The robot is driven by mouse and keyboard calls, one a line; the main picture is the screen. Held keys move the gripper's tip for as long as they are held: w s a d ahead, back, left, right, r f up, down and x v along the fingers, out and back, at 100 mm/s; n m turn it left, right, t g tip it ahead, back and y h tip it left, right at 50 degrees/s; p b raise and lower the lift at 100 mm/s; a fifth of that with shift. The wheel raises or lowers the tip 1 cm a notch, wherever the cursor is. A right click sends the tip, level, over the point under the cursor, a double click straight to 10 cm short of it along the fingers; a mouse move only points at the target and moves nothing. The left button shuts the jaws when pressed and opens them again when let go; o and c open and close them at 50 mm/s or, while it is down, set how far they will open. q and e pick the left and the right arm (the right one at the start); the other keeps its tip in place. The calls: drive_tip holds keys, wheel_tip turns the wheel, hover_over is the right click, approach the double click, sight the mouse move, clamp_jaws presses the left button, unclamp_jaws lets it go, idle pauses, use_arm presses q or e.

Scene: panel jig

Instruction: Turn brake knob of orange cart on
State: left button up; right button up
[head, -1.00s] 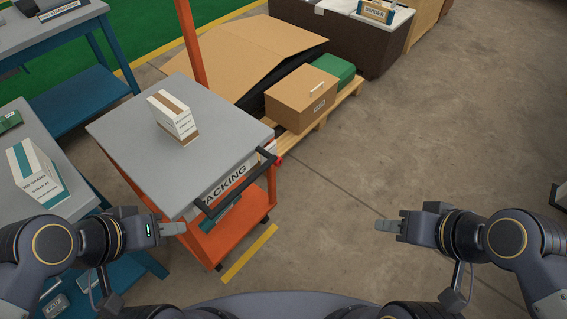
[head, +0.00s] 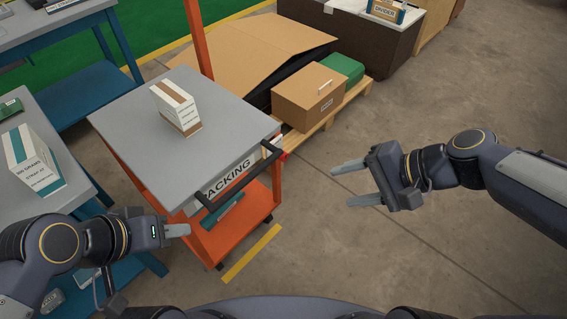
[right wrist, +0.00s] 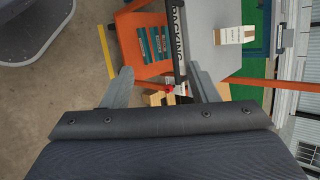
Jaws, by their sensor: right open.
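The orange cart (head: 210,243) stands left of centre in the head view, with a grey top, a black push handle (head: 243,180) and a "PACKING" label. A small red part (head: 284,156), which looks like the brake knob, shows at its right corner. In the right wrist view this red knob (right wrist: 169,88) lies between my fingers in the picture, beyond them; its setting is too small to read. My right gripper (head: 341,184) is open and empty, right of the cart and apart from it. My left gripper (head: 188,230) is by the cart's front left; its finger gap is not visible.
A white and brown box (head: 177,107) stands on the cart top. A pallet with a cardboard box (head: 308,96) and a green bin (head: 342,69) is close behind the knob corner. Blue tables stand left. The floor (head: 430,110) to the right is clear.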

sight(286, 159)
drive_tip(key=w+a+f+m+t+y+b, duration=0.1)
drive_tip(key=w+a+f+m+y+b, duration=0.2)
drive_tip(key=w+f+m, duration=0.5)
drive_tip(key=w+a+f+m+t+y+b, duration=0.1)
drive_tip(key=w+a+f+m+y+b, duration=0.35)
drive_tip(key=w, duration=0.45)
drive_tip(key=w+f+m+t+h+b, duration=0.1)
drive_tip(key=w+f+m+t+h, duration=0.1)
drive_tip(key=w+f+m+t, duration=0.45)
drive_tip(key=w+f+m+t+h+b, duration=0.1)
drive_tip(key=w+f+m, duration=0.2)
drive_tip(key=f+m, duration=0.7)
drive_tip(key=w+a, duration=0.1)
drive_tip(key=a, duration=0.1)
drive_tip(key=w+a+f+n, duration=0.1)
drive_tip(key=w+a, duration=0.1)
drive_tip(key=w+a+n+b, duration=0.1)
drive_tip(key=w, duration=0.1)
drive_tip(key=shift+a+f+g, duration=0.25)
drive_tip(key=shift+a+f, duration=0.15)
drive_tip(key=shift+c, duration=0.4)
drive_tip(key=c, duration=0.9)
drive_tip(key=shift+n, duration=0.3)
